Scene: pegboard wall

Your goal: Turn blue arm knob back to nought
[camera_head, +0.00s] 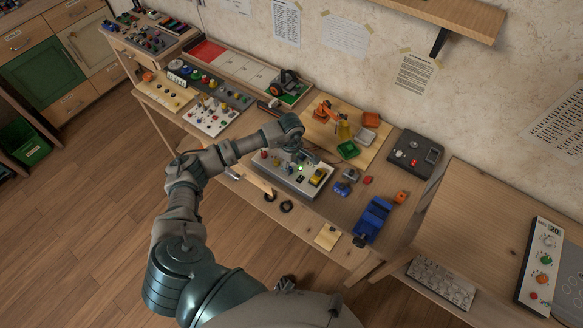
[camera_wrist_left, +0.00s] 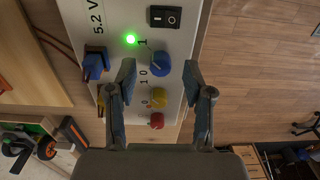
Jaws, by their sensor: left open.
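A light grey control box (camera_head: 290,183) lies on the table below my left gripper (camera_head: 303,156) in the head view. In the left wrist view the box face (camera_wrist_left: 120,18) carries a round blue knob (camera_wrist_left: 160,63) with "1" and "0" printed near it. My left gripper (camera_wrist_left: 159,78) is open, with one fingertip on each side of this knob. Contact and height above the knob cannot be told. A second blue part (camera_wrist_left: 94,65) sits on a dark base to the left. My right gripper is not in view.
On the box are a lit green lamp (camera_wrist_left: 130,39), a black rocker switch (camera_wrist_left: 164,16), a yellow knob (camera_wrist_left: 158,97) and a red knob (camera_wrist_left: 156,121). In the head view, a blue vise-like block (camera_head: 373,219) and an orange robot model (camera_head: 325,112) stand nearby.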

